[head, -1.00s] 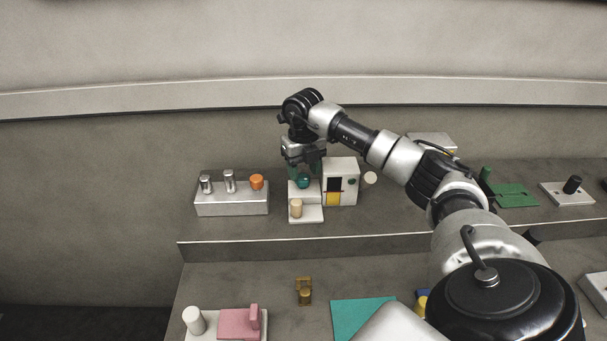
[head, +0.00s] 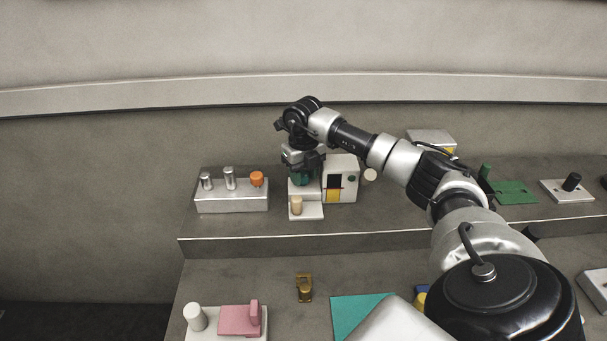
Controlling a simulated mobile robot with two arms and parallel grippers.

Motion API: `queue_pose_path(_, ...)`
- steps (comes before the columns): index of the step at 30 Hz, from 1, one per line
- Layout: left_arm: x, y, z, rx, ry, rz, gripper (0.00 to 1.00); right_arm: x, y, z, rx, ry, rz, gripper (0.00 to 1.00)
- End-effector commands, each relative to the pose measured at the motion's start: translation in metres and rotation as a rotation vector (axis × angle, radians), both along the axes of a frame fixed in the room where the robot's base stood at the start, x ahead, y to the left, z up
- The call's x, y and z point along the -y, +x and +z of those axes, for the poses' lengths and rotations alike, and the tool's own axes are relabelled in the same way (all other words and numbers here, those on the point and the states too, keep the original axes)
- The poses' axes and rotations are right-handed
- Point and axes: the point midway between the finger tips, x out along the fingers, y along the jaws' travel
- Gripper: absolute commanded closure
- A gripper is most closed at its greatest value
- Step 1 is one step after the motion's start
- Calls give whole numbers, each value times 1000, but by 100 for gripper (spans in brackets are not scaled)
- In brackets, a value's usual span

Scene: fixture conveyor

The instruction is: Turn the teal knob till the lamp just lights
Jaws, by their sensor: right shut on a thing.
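The teal knob (head: 302,180) sits on a small white block (head: 305,193) on the raised shelf, and shows just below my right gripper (head: 302,172). My right gripper points down and is shut on the knob, its fingers partly covering it. A cream cylinder (head: 296,205) stands on the white base in front of the knob. A white box (head: 342,171) with a dark panel and a yellow patch stands right beside it. I cannot tell which part is the lamp or whether it is lit. My left gripper is not in view.
A grey block (head: 232,197) with two metal pegs and an orange knob (head: 256,179) stands to the left. A green plate (head: 515,192) lies to the right. On the lower surface are a pink block (head: 238,321), a brass piece (head: 304,288) and a teal mat (head: 358,314).

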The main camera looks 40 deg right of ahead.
Motion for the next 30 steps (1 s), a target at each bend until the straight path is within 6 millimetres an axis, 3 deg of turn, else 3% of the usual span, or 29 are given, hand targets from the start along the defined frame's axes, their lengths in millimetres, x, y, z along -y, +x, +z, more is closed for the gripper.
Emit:
queue_pose_path(6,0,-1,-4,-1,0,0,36,1,0,1,2,0,126,85)
queue_pose_path(14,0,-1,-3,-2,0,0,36,1,0,1,2,1,130,85)
queue_pose_path(15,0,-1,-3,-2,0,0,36,1,0,1,2,1,130,57)
queue_pose_path(16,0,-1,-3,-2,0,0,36,1,0,1,2,0,130,52)
queue_pose_path(25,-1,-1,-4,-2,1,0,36,1,0,2,2,0,129,51)
queue_pose_path(30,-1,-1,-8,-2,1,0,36,1,1,18,6,0,130,51)
